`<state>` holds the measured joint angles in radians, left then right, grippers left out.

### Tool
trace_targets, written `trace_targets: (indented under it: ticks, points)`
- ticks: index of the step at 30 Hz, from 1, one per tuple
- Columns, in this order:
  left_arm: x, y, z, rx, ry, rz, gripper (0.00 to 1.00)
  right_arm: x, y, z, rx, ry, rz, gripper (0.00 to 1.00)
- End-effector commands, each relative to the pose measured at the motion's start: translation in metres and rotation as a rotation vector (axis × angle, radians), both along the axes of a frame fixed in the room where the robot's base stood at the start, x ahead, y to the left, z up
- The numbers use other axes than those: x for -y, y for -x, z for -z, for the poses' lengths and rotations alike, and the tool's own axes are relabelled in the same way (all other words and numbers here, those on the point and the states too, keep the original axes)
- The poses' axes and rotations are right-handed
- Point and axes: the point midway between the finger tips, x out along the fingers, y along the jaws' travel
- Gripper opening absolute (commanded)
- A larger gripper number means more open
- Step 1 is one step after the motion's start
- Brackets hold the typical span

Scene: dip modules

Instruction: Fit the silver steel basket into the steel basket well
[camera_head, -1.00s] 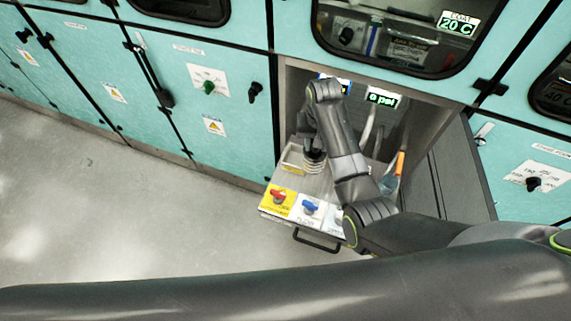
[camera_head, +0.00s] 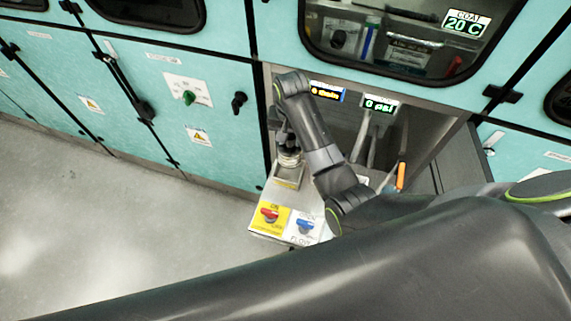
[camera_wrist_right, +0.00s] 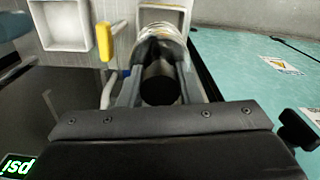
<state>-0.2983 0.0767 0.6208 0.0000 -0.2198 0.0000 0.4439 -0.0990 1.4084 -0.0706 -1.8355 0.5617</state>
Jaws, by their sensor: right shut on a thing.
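The silver steel basket (camera_head: 290,158) is a small ringed cylinder held by my right gripper (camera_head: 287,143), which is shut on it. In the right wrist view the basket (camera_wrist_right: 163,35) lies between the fingers of the right gripper (camera_wrist_right: 160,65), with a dark cylinder nearer the camera. A square-rimmed opening (camera_wrist_right: 147,12), probably the steel basket well, is partly hidden behind the basket. In the head view its rim (camera_head: 289,184) shows just below the basket. I cannot tell whether the basket is above the opening or partly in it. My left gripper is not in view.
A second square opening (camera_wrist_right: 65,25) and a yellow-tipped lever (camera_wrist_right: 104,45) are beside it. The drawer front carries a red knob (camera_head: 268,215) and a blue knob (camera_head: 305,225). Cabinet walls (camera_head: 450,145) close in at the right; an orange-handled tool (camera_head: 401,176) stands there.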

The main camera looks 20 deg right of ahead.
Motion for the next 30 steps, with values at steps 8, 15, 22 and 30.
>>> trace_targets:
  ticks: [8, 15, 22, 30]
  points:
    - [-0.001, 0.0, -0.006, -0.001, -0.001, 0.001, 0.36, 0.0, 0.002, 0.044, -0.005, 0.0, 0.006, 0.0]
    - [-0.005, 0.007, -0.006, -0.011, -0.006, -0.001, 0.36, 0.0, 0.002, 0.064, -0.004, 0.001, 0.005, 0.0]
    - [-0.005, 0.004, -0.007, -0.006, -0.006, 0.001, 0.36, 0.0, 0.002, 0.092, -0.003, 0.0, 0.005, 0.0]
    - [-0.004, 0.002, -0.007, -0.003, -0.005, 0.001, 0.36, 0.0, 0.001, 0.098, 0.0, -0.001, 0.005, 0.0]
